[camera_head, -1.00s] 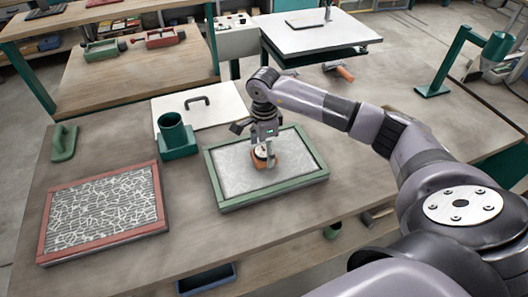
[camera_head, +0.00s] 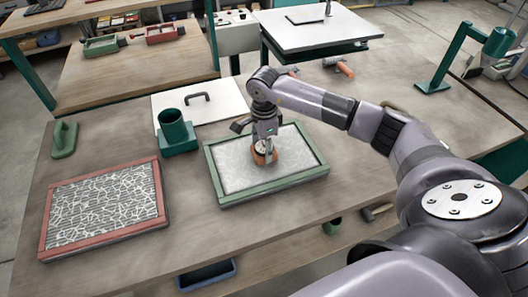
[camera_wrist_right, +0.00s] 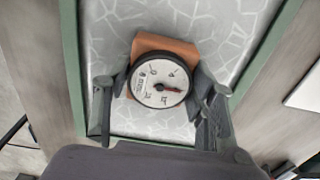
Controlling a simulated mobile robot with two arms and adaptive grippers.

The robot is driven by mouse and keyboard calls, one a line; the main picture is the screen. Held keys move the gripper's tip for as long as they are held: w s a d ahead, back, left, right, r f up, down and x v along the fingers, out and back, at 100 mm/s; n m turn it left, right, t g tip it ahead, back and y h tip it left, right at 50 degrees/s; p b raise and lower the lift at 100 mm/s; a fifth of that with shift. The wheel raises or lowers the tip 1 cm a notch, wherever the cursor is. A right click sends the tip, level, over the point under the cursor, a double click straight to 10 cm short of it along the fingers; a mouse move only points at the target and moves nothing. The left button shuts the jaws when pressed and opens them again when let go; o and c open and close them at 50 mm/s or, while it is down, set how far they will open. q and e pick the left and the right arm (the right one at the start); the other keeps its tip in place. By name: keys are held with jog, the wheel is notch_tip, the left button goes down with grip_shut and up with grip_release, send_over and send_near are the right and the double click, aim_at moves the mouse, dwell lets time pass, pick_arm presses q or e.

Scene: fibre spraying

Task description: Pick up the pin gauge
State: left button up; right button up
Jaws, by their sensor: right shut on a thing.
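The pin gauge (camera_head: 262,151) has a round white dial with a dark rim and an orange-brown body. In the right wrist view the dial (camera_wrist_right: 159,82) faces the camera, with the orange body (camera_wrist_right: 165,47) behind it. My right gripper (camera_head: 265,152) is over the green-framed tray (camera_head: 268,198), its fingers on both sides of the gauge. In the wrist view the right gripper (camera_wrist_right: 160,92) is shut on it. The gauge is over the tray's pale, cracked-pattern panel; whether it touches the panel I cannot tell. My left gripper is not in view.
A red-framed tray (camera_head: 160,195) with a stronger crack pattern lies to the left. A green cup on a block (camera_head: 178,146) and a white board with a dark handle (camera_head: 225,106) are behind. A hammer (camera_head: 343,70) lies at the back. The bench between the trays is clear.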

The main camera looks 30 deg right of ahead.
jog(key=c, duration=0.5)
jog(key=shift+r, duration=0.1)
jog(key=shift+r, duration=0.5)
notch_tip(320, 180, up, 12)
jog(key=b, duration=0.4)
notch_tip(320, 180, up, 7)
send_over(264, 146)
jog(key=shift+s+p, duration=0.1)
jog(key=shift+p, duration=0.2)
